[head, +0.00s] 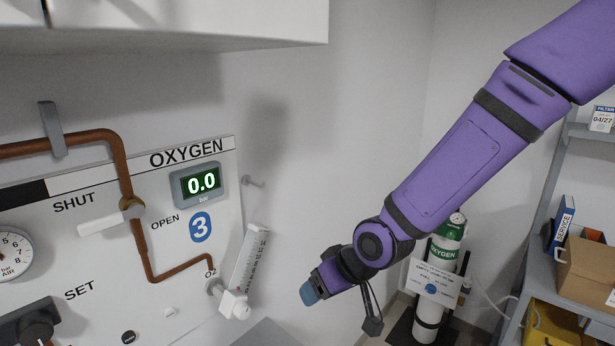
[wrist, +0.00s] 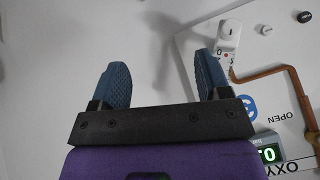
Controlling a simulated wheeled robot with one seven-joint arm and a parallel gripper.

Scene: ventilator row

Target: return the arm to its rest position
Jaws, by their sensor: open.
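My purple arm reaches in from the upper right in the head view. My gripper (head: 309,292) is at its lower end, in front of the bare wall and to the right of the oxygen panel (head: 100,262). The wrist view shows my gripper (wrist: 162,85) with its two blue fingers spread apart and nothing between them. The oxygen panel also shows at the right of the wrist view (wrist: 270,60). Its display (head: 202,184) reads 0.0 bar. The white lever (head: 103,223) on the copper pipe lies towards SHUT.
A clear flowmeter tube (head: 249,258) juts from the panel near my gripper. A white cabinet (head: 180,22) overhangs at the upper left. An oxygen cylinder (head: 447,245) with a sign stands behind my forearm. A shelf (head: 540,250) with boxes is at the right.

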